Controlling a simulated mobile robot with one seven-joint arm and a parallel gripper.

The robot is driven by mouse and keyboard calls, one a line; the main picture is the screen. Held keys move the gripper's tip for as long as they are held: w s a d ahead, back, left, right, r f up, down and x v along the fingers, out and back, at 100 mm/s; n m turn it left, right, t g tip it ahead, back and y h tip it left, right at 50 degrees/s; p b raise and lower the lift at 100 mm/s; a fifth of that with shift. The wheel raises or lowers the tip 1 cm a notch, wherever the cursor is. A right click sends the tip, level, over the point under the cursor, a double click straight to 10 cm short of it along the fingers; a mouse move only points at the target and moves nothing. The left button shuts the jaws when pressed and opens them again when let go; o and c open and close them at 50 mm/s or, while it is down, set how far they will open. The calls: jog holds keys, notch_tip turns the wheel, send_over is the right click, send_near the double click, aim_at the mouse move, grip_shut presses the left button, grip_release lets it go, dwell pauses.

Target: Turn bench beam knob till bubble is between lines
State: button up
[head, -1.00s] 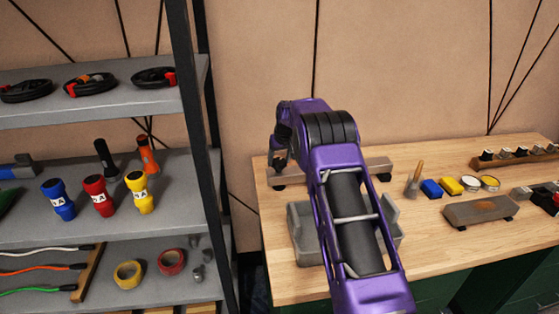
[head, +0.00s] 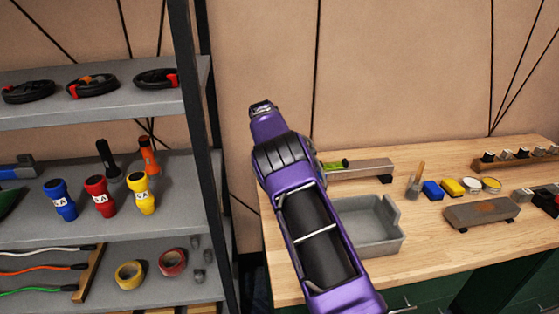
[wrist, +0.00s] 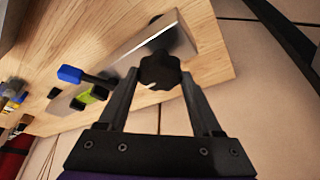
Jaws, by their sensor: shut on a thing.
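The bench beam is a grey bar (head: 370,168) at the back left of the bench, and it runs diagonally in the wrist view (wrist: 135,58). A level with a bright green vial (head: 335,164) sits on it; the vial also shows in the wrist view (wrist: 92,96). The bubble and its lines are too small to read. The black lobed knob (wrist: 160,67) is at the beam's near end in the wrist view. My gripper (wrist: 161,78) is shut on the knob, one finger on each side. In the head view my arm hides the knob and fingers.
An empty grey tray (head: 392,243) stands in front of the beam. A shelf with a dark post (head: 205,130) stands close on the left.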

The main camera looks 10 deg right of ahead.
jog(key=shift+f+m+g+h, duration=0.15)
jog(key=shift+m+g+h, duration=0.2)
jog(key=shift+m, duration=0.65)
jog(key=o, duration=1.4)
jog(key=v, duration=1.7)
jog(key=shift+r, duration=0.25)
